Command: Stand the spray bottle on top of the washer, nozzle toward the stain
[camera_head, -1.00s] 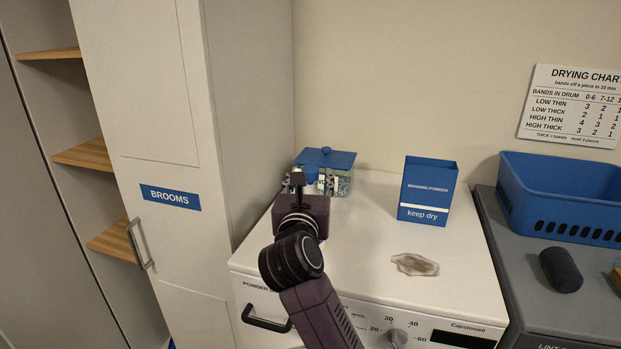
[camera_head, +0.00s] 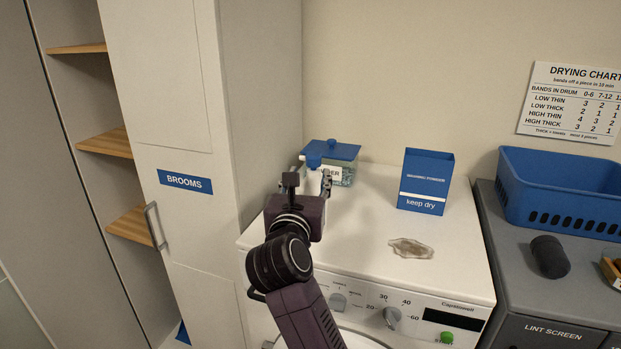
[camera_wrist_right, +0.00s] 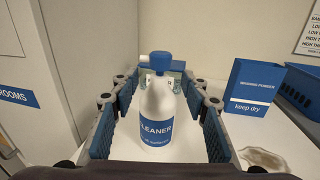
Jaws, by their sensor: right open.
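The white spray bottle (camera_wrist_right: 160,115) with a blue head stands upright between the fingers of my right gripper (camera_wrist_right: 160,88) in the right wrist view. Its white nozzle points left, while the brown stain (camera_wrist_right: 265,158) lies to the right. The stain (camera_head: 411,248) is on the washer's top. My left gripper is not in view.
The tall brooms cabinet (camera_head: 260,110) borders the left. A blue basket (camera_head: 560,195) and dark cylinder (camera_head: 549,257) sit on the grey dryer.

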